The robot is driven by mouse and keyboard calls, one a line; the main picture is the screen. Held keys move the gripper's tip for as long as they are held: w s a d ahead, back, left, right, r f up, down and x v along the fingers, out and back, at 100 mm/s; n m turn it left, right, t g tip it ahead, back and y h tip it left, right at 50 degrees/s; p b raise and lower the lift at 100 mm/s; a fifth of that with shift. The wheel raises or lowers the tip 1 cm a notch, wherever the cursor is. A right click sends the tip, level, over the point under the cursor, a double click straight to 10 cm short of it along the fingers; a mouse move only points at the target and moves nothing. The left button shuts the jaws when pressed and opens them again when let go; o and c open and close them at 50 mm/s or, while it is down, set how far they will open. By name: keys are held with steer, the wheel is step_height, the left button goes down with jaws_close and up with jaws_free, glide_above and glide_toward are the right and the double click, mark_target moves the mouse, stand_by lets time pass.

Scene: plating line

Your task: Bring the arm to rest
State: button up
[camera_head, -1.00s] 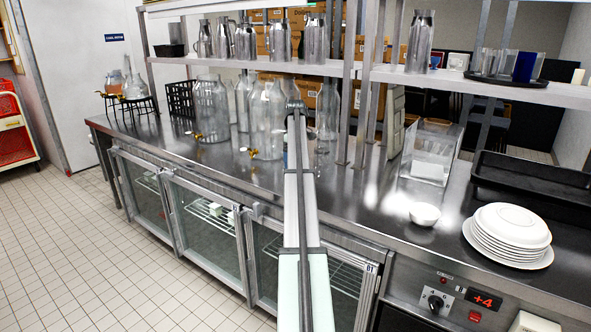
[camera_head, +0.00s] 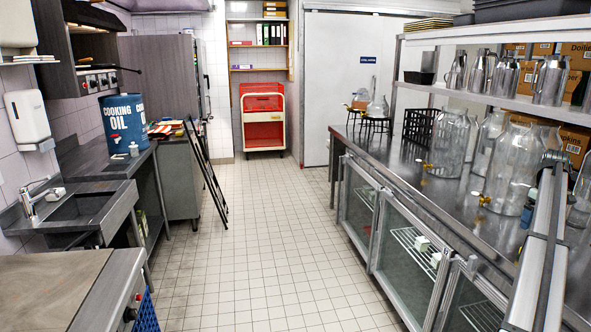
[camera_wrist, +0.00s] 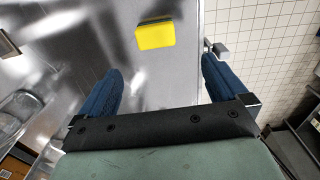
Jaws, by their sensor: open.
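My gripper (camera_wrist: 161,70) shows in the wrist view with its two blue fingers spread apart. Nothing is between the fingers. A yellow block (camera_wrist: 156,36), like a sponge with a dark edge, lies on the steel counter (camera_wrist: 185,85) beyond the fingertips and apart from them. In the head view my arm reaches in from the lower right over the counter (camera_head: 400,180). I cannot make out the gripper clearly there, as the arm and glass jars crowd that spot.
Large glass jars with brass taps (camera_head: 511,170) stand on the counter close to my arm. A shelf (camera_head: 480,97) with metal jugs (camera_head: 549,80) hangs above. A sink (camera_head: 75,210) and a blue oil drum (camera_head: 123,124) are at left.

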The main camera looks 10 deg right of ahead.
steer(key=w+a+f+n+h, duration=0.2)
steer(key=w+a+f, duration=0.7)
steer(key=a+f, duration=0.25)
steer(key=s+a+f+g+y, duration=0.1)
steer(key=s+a+f, duration=0.1)
steer(key=a+f, duration=1.5)
steer(key=s+a+f+g+y, duration=0.1)
steer(key=s+a+f, duration=0.2)
steer(key=a+f, duration=1.3)
steer(key=s+a+f+m+g, duration=0.1)
steer(key=s+a+f, duration=0.65)
steer(key=a, duration=0.25)
steer(key=s+a+f+g, duration=0.1)
steer(key=s+a+f, duration=0.5)
steer(key=s+a, duration=0.35)
steer(key=s+a+f+g, duration=0.1)
steer(key=s+a, duration=0.3)
steer(key=s, duration=0.4)
steer(key=s+a+f, duration=0.1)
steer(key=s+a, duration=0.3)
steer(key=s, duration=0.5)
steer(key=s+a+f+m+g, duration=0.1)
steer(key=s+a+f, duration=0.1)
steer(key=s+a, duration=0.3)
steer(key=s, duration=0.3)
steer(key=shift+s+g, duration=0.15)
steer(key=shift+g, duration=0.15)
